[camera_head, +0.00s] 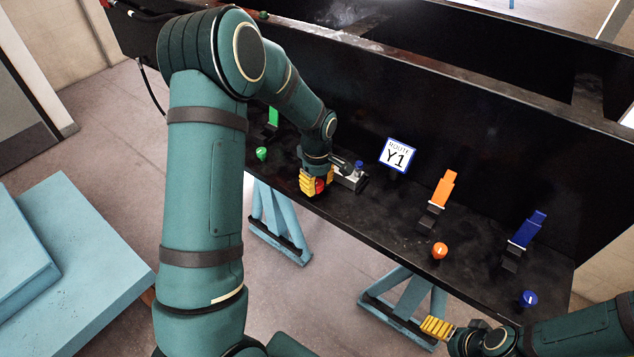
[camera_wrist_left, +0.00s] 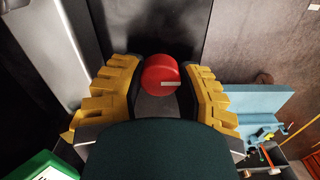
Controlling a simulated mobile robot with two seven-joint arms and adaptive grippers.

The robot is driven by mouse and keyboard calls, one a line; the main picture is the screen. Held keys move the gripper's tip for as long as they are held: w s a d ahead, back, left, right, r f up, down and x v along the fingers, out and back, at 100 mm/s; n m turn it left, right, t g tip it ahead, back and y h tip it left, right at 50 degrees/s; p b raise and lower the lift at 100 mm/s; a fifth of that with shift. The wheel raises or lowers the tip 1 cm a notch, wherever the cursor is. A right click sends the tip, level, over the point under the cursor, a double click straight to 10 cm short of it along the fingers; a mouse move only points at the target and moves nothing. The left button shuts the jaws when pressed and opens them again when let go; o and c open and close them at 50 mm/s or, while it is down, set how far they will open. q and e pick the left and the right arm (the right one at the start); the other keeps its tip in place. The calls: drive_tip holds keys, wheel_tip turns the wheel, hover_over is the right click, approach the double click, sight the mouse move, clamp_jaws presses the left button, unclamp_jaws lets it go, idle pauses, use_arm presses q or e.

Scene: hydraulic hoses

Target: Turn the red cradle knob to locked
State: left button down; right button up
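The red knob (camera_head: 320,186) sits on the front ledge of the black bench, partly hidden by my left gripper (camera_head: 316,184). In the left wrist view the red knob (camera_wrist_left: 160,73) lies between the yellow fingers, whose dark pads appear to touch its two sides. A short pale mark on the knob points right in that view. A small grey fitting (camera_head: 349,181) stands just right of the left gripper; the red cradle itself is not clearly seen. My right gripper (camera_head: 437,327) is low at the right, in front of the bench, with its finger gap hidden.
Along the ledge stand a green knob (camera_head: 262,153), an orange knob (camera_head: 439,250) with an orange cradle (camera_head: 442,190), and a blue knob (camera_head: 528,298) with a blue cradle (camera_head: 527,230). A sign reading Y1 (camera_head: 397,154) stands near the middle.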

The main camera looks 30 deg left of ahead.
use_arm(q)
drive_tip(key=shift+m, duration=0.3)
drive_tip(key=m+b, duration=0.1)
drive_tip(key=m, duration=0.2)
drive_tip(key=shift+m, duration=0.4)
drive_tip(key=m+b, duration=0.1)
drive_tip(key=m, duration=0.3)
drive_tip(key=shift+m, duration=0.3)
drive_tip(key=m, duration=0.4)
drive_tip(key=shift+b, duration=0.4)
drive_tip(key=m, duration=0.4)
drive_tip(key=shift+d+m, duration=0.1)
drive_tip(key=shift+m, duration=0.2)
drive_tip(key=c, duration=0.8)
unclamp_jaws()
drive_tip(key=shift+c, duration=0.2)
